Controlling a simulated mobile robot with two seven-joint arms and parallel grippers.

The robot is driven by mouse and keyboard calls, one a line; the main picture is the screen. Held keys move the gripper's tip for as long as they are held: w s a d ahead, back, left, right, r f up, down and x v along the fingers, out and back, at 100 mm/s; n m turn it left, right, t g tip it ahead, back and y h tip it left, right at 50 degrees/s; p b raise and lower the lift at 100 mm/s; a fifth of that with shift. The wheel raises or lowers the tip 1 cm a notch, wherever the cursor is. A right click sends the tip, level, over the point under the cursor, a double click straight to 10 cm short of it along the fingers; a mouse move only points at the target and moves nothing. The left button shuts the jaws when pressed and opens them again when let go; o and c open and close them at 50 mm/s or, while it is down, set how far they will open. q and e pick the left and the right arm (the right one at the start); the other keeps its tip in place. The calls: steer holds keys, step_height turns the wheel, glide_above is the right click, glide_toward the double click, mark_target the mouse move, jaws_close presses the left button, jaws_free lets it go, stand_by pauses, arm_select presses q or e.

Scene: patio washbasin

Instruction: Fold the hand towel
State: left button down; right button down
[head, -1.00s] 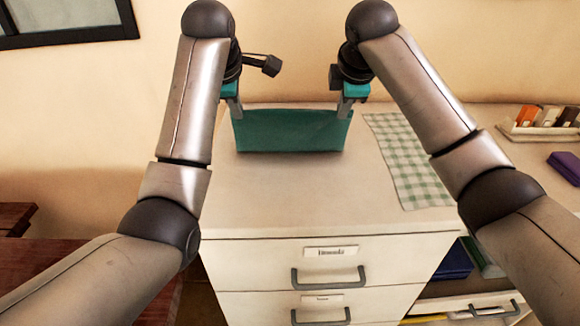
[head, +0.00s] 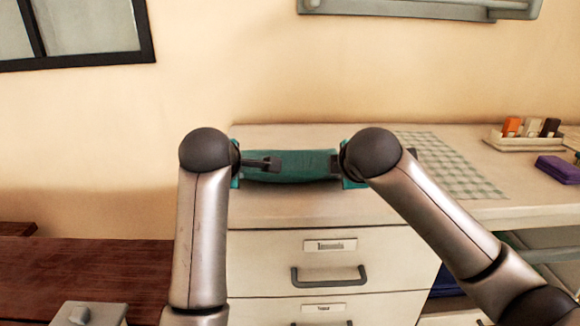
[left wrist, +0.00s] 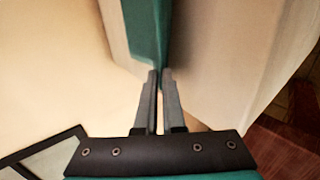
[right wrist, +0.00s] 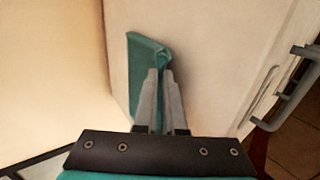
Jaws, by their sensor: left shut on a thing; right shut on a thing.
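The teal hand towel (head: 290,167) is stretched between my two grippers over the white cabinet top in the head view. My left gripper (head: 238,168) is shut on its left end; in the left wrist view the fingertips (left wrist: 158,72) close on the edge of the towel (left wrist: 147,30). My right gripper (head: 347,170) is shut on its right end; in the right wrist view the fingertips (right wrist: 161,72) pinch a corner of the towel (right wrist: 148,60). Whether the towel's lower part touches the cabinet top cannot be told.
The cabinet top (head: 290,210) is bare in front of the towel. A green checked cloth (head: 450,165) lies to the right. Farther right are a tray of bottles (head: 525,140) and a purple item (head: 558,169). A wall stands close behind.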

arm_select(q)
steer(key=c, duration=0.7)
jaws_free()
arm_select(e)
steer(key=c, duration=0.7)
jaws_free()
arm_select(q)
steer(key=r, duration=0.1)
steer(key=s+r, duration=0.1)
steer(key=r, duration=0.1)
steer(key=shift+s+r, duration=0.3)
steer(key=shift+r, duration=0.05)
arm_select(e)
steer(key=r, duration=0.1)
steer(key=s+r, duration=0.1)
steer(key=r, duration=0.1)
steer(key=shift+s+r, duration=0.3)
arm_select(q)
steer(key=s+r, duration=0.4)
steer(key=r, duration=0.1)
steer(key=shift+s+d+r, duration=0.1)
steer(key=shift+s+r, duration=0.1)
arm_select(e)
steer(key=s+r, duration=0.4)
steer(key=r, duration=0.1)
steer(key=shift+s+r, duration=0.15)
steer(key=shift+s, duration=0.05)
